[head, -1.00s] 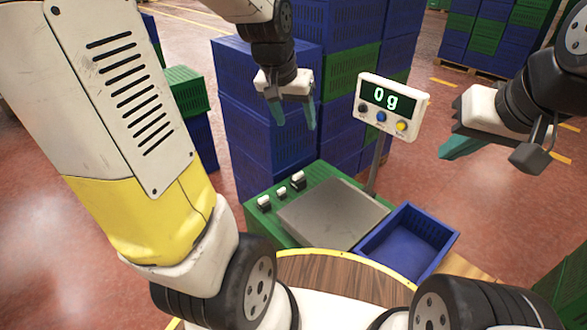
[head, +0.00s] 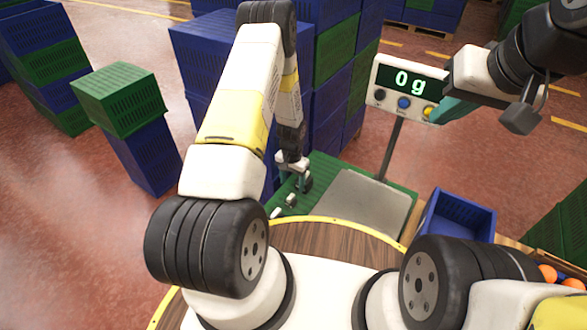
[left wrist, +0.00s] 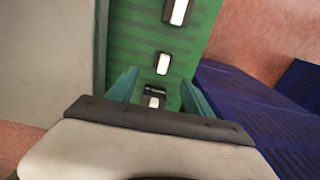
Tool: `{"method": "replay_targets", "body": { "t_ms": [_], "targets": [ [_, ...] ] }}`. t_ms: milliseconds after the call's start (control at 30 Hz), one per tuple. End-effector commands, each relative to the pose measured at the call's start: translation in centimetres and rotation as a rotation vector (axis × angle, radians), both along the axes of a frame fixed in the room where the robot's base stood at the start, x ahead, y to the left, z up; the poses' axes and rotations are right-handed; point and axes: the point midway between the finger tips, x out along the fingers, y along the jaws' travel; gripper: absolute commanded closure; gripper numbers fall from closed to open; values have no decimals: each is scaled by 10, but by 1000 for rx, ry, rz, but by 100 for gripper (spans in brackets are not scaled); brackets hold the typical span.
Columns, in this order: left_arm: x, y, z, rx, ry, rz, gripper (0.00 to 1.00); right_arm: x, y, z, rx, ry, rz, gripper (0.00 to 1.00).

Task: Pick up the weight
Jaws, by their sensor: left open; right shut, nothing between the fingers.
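Three small black-and-white weights stand in a row on a green surface left of the scale's grey plate (head: 362,203). In the left wrist view they are the top weight (left wrist: 178,11), the middle weight (left wrist: 163,64) and the lowest weight (left wrist: 153,99). My left gripper (head: 297,178) is open and points down over the far end of the row. Its teal fingers (left wrist: 158,90) stand on either side of the lowest weight, which is partly hidden by the gripper body. I cannot tell whether they touch it. My right gripper (head: 445,110) is shut and empty beside the scale display.
The scale display (head: 405,84) reads 0 g on a post behind the plate. A blue tray (head: 455,232) stands right of the plate. Stacked blue and green crates (head: 213,70) rise close behind my left arm. Oranges (head: 548,273) lie in a crate at lower right.

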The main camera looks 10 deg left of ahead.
Motion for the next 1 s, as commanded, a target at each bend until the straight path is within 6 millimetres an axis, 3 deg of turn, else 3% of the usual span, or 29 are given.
{"method": "replay_targets", "body": {
  "t_ms": [700,1000],
  "targets": [
    [-4,2,-92,2,13,-11,40,0,0,0,0,0,0,100],
    [-3,2,-96,2,11,-10,40,0,0,0,0,0,0,100]
  ]
}}
